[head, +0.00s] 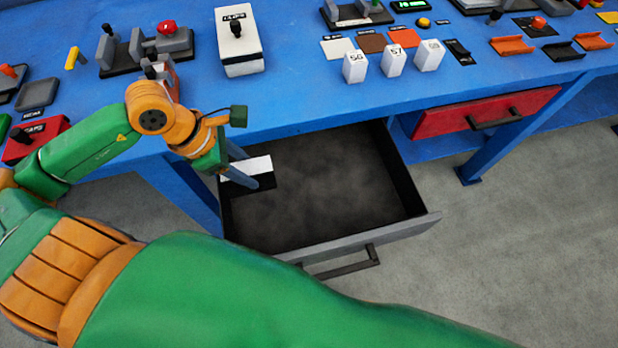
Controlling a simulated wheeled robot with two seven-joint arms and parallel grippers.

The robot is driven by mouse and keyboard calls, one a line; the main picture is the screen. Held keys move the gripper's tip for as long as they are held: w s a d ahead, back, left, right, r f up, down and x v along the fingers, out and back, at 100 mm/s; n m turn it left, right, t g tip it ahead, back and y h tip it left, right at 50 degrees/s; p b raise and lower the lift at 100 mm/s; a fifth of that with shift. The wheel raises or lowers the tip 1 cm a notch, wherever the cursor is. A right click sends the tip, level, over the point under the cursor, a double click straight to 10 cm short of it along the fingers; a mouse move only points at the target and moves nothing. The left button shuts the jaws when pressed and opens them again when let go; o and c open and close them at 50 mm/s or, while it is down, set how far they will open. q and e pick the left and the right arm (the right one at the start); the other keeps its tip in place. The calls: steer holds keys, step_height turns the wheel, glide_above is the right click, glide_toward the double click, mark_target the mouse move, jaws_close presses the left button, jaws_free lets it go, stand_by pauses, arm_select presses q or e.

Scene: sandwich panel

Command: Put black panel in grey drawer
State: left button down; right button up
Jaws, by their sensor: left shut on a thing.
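The grey drawer (400,228) is pulled open below the blue table, with a grey front, a dark handle and a dark floor. My left gripper (252,177) reaches down over the drawer's left part, its fingers closed on a small piece. The part I take for the black panel (264,183) shows dark at the fingertips, with a white area (258,165) just above it. The fingers partly hide this piece. I cannot tell whether it touches the drawer floor. My right gripper is not in view.
A shut red drawer (440,121) is at the right. Above on the blue table (300,100) stand white numbered blocks (393,60), flat coloured tiles (372,43), a white switch box (240,45) and other controls. The drawer's middle and right are empty.

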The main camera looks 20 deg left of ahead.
arm_select(q)
steer(key=w+d+f, duration=0.3)
steer(key=f, duration=0.1)
steer(key=w+d+f+p, duration=0.1)
steer(key=w+d+f, duration=0.2)
steer(key=f, duration=0.1)
steer(key=w+d+f, duration=0.3)
steer(key=d+f, duration=0.1)
steer(key=shift+w+f, duration=0.3)
steer(key=shift+f, duration=0.3)
steer(key=shift+c, duration=1.7)
jaws_free()
steer(key=shift+r, duration=0.15)
steer(key=shift+a+r+p, duration=0.15)
steer(key=shift+r+p, duration=0.15)
steer(key=shift+r, duration=0.05)
steer(key=p+v, duration=0.1)
steer(key=v, duration=1)
steer(key=shift+s, duration=0.2)
steer(key=shift+a+r, duration=0.1)
